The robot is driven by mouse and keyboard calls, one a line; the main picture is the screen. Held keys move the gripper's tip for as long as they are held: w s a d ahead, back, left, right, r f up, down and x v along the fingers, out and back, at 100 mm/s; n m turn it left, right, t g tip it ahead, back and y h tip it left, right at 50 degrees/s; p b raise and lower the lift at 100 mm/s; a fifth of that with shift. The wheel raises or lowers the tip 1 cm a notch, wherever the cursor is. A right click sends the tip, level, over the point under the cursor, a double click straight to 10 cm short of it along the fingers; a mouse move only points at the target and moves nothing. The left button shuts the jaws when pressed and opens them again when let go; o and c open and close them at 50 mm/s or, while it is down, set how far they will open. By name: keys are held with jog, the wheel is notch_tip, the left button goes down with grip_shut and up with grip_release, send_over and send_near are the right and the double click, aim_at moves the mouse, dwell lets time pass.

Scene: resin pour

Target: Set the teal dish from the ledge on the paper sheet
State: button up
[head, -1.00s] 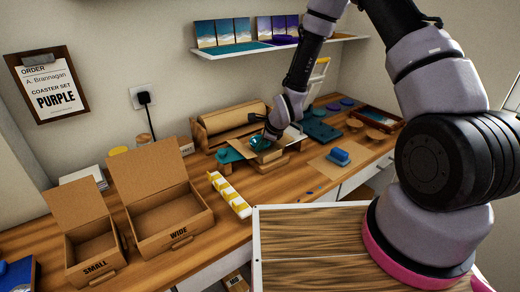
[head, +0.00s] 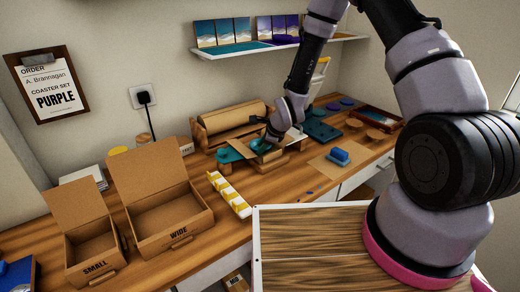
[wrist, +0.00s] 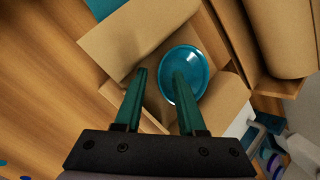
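The teal dish (wrist: 188,75) is round and glossy. In the wrist view it lies among brown paper-like flaps (wrist: 135,38); in the head view the dish (head: 261,147) shows small beside my gripper. My gripper (wrist: 160,72) is open, its two teal fingers apart. The right finger overlaps the dish and the left finger is outside its rim; whether either touches is unclear. In the head view my gripper (head: 271,137) is low over the desk, in front of the paper roll.
A brown paper roll (head: 232,118) stands behind the gripper. Open boxes marked SMALL (head: 92,238) and WIDE (head: 165,208) stand left, with a white-and-yellow strip (head: 229,194) beside them. A wall shelf (head: 270,48) holds pictures.

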jog(key=s+d+r+n+h, duration=0.1)
jog(key=s+d+r+n, duration=0.3)
jog(key=r, duration=0.7)
jog(key=s+d+r+n+t+h, duration=0.1)
jog(key=s+d+r+n, duration=0.1)
jog(key=d+r, duration=0.65)
jog(key=s+d+r+n+h, duration=0.1)
jog(key=s+d+r+n, duration=0.2)
jog(key=r, duration=0.9)
jog(key=s+d+r+n, duration=0.2)
jog(key=s+r+n, duration=0.1)
jog(key=s+r, duration=0.3)
jog(key=s+d+r+n+t, duration=0.1)
jog(key=s+d+r+n, duration=0.2)
jog(key=s+r, duration=0.4)
jog(key=s, duration=0.3)
jog(key=shift+s+d+n+y, duration=0.15)
jog(key=shift+d+n+y, duration=0.15)
jog(key=shift+d+y, duration=0.1)
